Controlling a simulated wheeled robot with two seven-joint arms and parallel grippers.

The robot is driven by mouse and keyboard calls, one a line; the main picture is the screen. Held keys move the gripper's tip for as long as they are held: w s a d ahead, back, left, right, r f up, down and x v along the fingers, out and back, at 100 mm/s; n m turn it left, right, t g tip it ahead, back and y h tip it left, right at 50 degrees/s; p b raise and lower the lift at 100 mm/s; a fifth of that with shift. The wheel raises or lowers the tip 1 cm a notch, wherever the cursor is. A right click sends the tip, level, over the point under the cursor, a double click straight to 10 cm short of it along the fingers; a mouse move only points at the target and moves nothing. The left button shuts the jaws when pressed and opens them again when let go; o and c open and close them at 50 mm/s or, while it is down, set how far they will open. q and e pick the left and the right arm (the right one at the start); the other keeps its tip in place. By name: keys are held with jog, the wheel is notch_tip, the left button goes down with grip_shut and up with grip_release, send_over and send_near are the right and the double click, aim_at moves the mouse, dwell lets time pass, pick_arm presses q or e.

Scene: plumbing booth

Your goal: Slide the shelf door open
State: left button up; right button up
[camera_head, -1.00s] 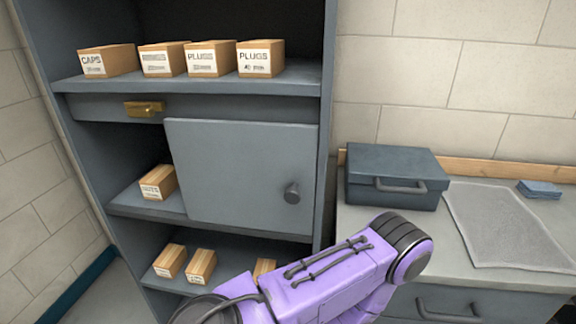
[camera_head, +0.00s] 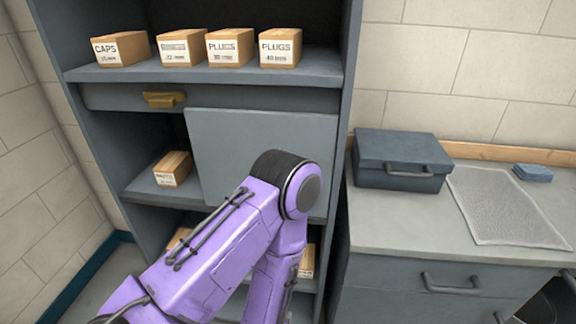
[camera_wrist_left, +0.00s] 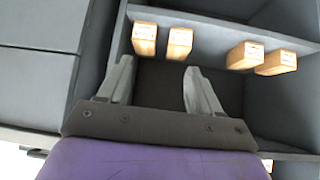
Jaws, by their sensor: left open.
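The grey shelf door (camera_head: 250,140) is a flat panel covering the right part of the middle shelf compartment in the head view; the left part stands open. My purple left arm passes in front of the door's lower right and hides its knob area. My left gripper shows in the left wrist view (camera_wrist_left: 158,70), with its two grey fingers spread apart and nothing between them. It is hidden behind the arm in the head view. I cannot tell how far the fingers are from the door. My right gripper is not in view.
Several cartons (camera_head: 230,47) stand on the upper shelf, and one carton (camera_head: 173,168) sits in the open middle compartment. A brass-coloured handle (camera_head: 164,99) is above it. A counter (camera_head: 400,228) with a dark toolbox (camera_head: 400,160) stands to the right. Cartons (camera_wrist_left: 180,42) also show in the wrist view.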

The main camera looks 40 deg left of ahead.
pick_arm(q)
jog(key=w+d+r+t+y+p, duration=0.1)
jog(key=w+r+t+y+p, duration=0.25)
jog(key=r, duration=1.15)
jog(key=w+d+r+t+y+p, duration=0.1)
jog(key=w+r+t+p, duration=0.4)
jog(key=r, duration=1)
pick_arm(e)
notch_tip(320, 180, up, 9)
jog(key=b, duration=0.3)
pick_arm(q)
jog(key=shift+n+g+y, duration=0.4)
jog(key=shift+g+y, duration=0.15)
jog(key=shift+g, duration=0.1)
jog(key=b+x, duration=0.1)
jog(key=x, duration=0.2)
jog(key=b+x, duration=0.2)
jog(key=x, duration=0.2)
jog(key=r+b+x, duration=0.1)
jog(key=x, duration=0.3)
jog(key=shift+w+d+r+b, duration=0.1)
jog(key=shift+w+d+b, duration=0.15)
jog(key=shift+w+b, duration=0.1)
jog(key=shift+w+a, duration=0.2)
jog(key=shift+w, duration=0.15)
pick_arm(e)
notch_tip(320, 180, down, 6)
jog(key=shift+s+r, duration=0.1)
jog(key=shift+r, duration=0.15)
